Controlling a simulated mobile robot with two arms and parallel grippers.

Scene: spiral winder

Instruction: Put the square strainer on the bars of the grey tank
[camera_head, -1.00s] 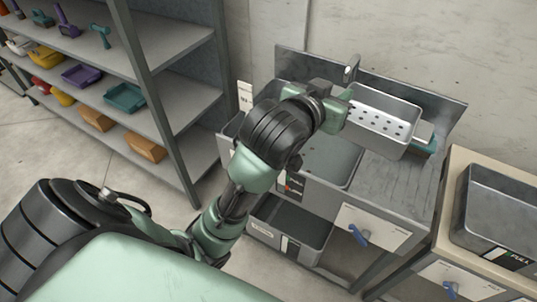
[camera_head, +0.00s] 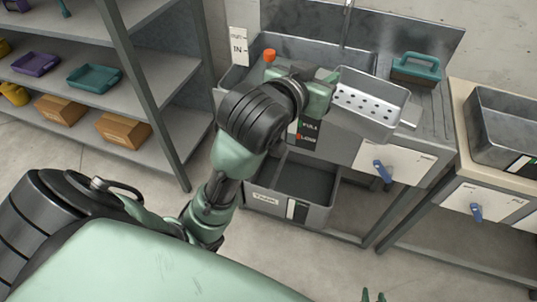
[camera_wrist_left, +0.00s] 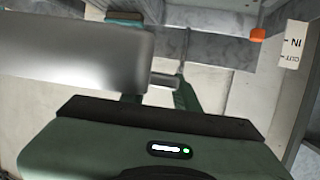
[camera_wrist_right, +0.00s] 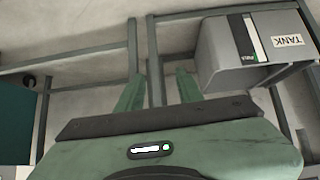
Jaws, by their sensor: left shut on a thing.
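The square strainer (camera_head: 372,103) is a grey metal pan with rows of holes. My left gripper (camera_head: 328,88) is shut on its handle and holds it tilted in front of the sink unit's drainboard. In the left wrist view the strainer (camera_wrist_left: 75,60) is a large blurred grey shape. A grey tank (camera_head: 262,210) with a label stands low under the sink unit; the right wrist view shows it (camera_wrist_right: 215,65) with the word TANK. I cannot make out bars on it. My right gripper (camera_wrist_right: 158,92) is open and empty; its fingertips (camera_head: 373,296) show at the bottom of the head view.
A teal-handled block (camera_head: 415,68) sits on the drainboard. Another metal tank (camera_head: 500,120) stands on the right table. Shelves (camera_head: 150,100) are at left. Floor in front is clear.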

